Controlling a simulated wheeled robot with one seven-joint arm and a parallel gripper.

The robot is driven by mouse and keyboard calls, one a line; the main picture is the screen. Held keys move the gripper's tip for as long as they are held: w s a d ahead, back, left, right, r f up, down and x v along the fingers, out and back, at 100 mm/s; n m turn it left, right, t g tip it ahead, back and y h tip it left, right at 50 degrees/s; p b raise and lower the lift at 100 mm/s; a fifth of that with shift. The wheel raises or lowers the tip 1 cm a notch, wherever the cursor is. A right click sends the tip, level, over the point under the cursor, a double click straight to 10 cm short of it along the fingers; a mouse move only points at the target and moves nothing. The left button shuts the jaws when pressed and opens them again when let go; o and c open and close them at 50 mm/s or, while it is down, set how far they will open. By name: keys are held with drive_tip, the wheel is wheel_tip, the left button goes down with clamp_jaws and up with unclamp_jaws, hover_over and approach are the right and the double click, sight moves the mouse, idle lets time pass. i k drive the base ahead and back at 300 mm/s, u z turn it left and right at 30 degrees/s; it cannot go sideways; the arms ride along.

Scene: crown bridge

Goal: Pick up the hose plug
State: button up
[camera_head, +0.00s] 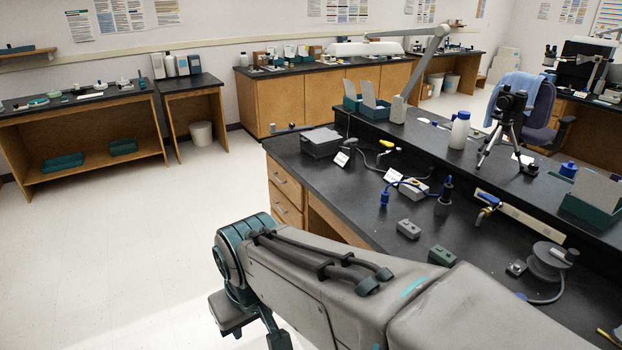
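A blue hose (404,183) lies in a curve on the black lab bench, beside a grey box with a yellow part. A small blue plug-like end (384,199) is at its left end, near the bench's front side; I take this for the hose plug, but it is small and I cannot be sure. My gripper (250,325) is at the lower left, over the floor in front of the bench and well apart from the plug. It is partly cut off by the frame's lower edge and partly hidden by my arm, so its opening is unclear. Nothing is visibly held.
The black bench (340,192) has drawers at its left end. A white bottle (460,130) and a tripod (497,140) stand behind. The left floor is clear.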

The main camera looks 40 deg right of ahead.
sight(384, 200)
drive_tip(key=z, duration=0.15)
drive_tip(key=i, duration=1.5)
drive_tip(key=z, duration=1.3)
drive_tip(key=i, duration=0.9)
drive_tip(key=z, duration=1)
drive_tip(key=i, duration=0.25)
drive_tip(key=z, duration=0.2)
